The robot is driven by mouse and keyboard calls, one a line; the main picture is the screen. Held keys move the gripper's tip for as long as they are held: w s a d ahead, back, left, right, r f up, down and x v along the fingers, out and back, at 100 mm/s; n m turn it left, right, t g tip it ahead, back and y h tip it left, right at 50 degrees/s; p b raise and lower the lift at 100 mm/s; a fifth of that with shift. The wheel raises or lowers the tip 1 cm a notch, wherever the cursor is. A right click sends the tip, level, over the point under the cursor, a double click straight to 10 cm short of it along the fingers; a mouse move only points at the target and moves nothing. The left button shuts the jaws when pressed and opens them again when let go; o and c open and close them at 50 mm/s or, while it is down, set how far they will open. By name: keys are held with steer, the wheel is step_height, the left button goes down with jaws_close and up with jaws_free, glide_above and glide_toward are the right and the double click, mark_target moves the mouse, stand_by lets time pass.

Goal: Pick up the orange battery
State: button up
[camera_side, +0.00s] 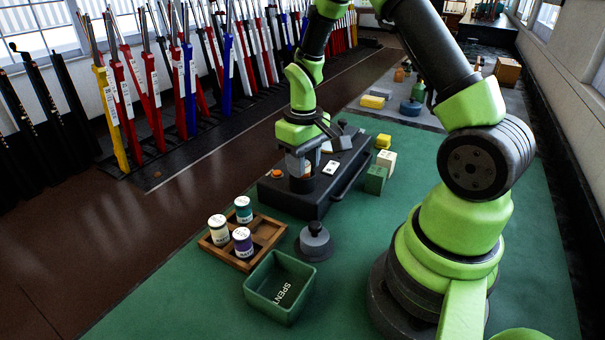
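A small round orange piece (277,174) shows on top of the black box (290,201), near its left end. It may be the top of an orange battery sunk in the box or only a knob; I cannot tell. My gripper (301,184) points down at the box top, just right of the orange piece. Its fingers are dark and small here, so I cannot tell whether they are open or shut. A pale patch with a reddish mark (307,167) shows beside the fingers; whether it is held is unclear.
A wooden tray (268,232) holds white (219,230), teal (243,209) and purple (242,242) labelled cylinders. A green bin marked SPENT (262,297) and a grey knobbed weight (314,243) stand in front. Green and cream blocks (375,180) lie right of the box handle.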

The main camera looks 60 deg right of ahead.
steer(key=shift+r, duration=0.1)
step_height(320, 180, up, 9)
steer(key=shift+r, duration=0.15)
steer(key=a+f+n, duration=0.1)
steer(key=a+n, duration=0.1)
steer(key=a, duration=0.8)
steer(key=shift+s+a+n, duration=0.15)
steer(key=shift+a+n, duration=0.05)
steer(key=shift+n, duration=0.1)
steer(key=shift+a+f, duration=0.1)
steer(key=s+a, duration=0.7)
step_height(320, 180, down, 6)
steer(key=shift+s+a+f, duration=0.15)
steer(key=shift+a+f, duration=0.05)
steer(key=shift+a, duration=0.05)
